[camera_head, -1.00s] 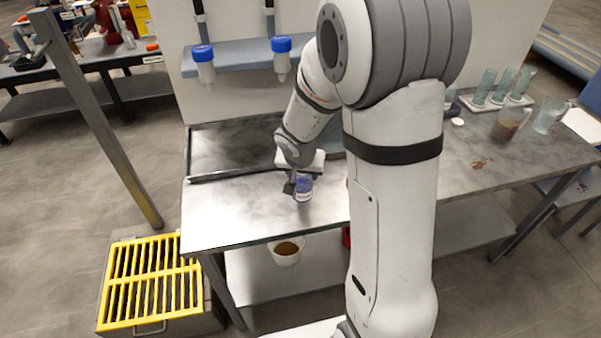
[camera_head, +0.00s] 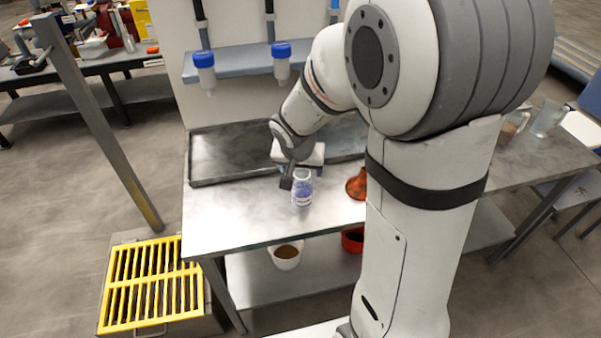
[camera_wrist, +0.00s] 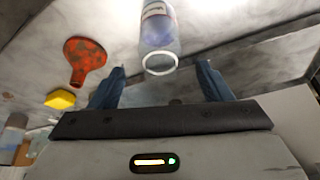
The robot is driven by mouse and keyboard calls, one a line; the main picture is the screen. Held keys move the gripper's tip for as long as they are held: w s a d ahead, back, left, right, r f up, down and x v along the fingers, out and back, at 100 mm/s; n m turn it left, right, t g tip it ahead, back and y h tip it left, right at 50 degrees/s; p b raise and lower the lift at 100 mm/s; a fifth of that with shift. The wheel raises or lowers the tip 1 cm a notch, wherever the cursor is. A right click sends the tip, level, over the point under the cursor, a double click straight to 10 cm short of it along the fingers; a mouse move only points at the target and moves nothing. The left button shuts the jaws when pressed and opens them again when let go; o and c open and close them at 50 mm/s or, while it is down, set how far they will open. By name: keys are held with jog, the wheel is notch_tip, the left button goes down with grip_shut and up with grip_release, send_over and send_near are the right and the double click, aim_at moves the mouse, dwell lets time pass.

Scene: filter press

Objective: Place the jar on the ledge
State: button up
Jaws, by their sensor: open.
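The jar (camera_head: 302,190), clear with a blue and white label, stands upright on the metal table near its front edge. In the wrist view the jar (camera_wrist: 158,30) is just ahead of the fingertips, its open rim facing me and in line with the gap. My gripper (camera_head: 289,180) is open, beside the jar's left and upper side. In the wrist view its two blue fingers (camera_wrist: 162,74) are spread apart with nothing between them. A blue-grey ledge (camera_head: 232,72) runs along the wall panel behind the table.
Two blue-capped bottles (camera_head: 204,78) are at the ledge. A dark shallow tray (camera_head: 196,182) lies at the table's back left. An orange funnel (camera_head: 356,184) is right of the jar, also in the wrist view (camera_wrist: 84,58), near a yellow object (camera_wrist: 60,99). The front-left tabletop is clear.

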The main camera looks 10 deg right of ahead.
jog(key=s+r+n+y, duration=0.1)
jog(key=s+r+n, duration=0.1)
jog(key=s+r, duration=0.3)
jog(key=s+d+r+n+g, duration=0.1)
jog(key=s+r, duration=0.4)
jog(key=s, duration=0.9)
jog(key=shift+s+r+n+y, duration=0.2)
jog(key=shift+r+n+y, duration=0.15)
jog(key=shift+n, duration=0.45)
jog(key=shift+d, duration=0.15)
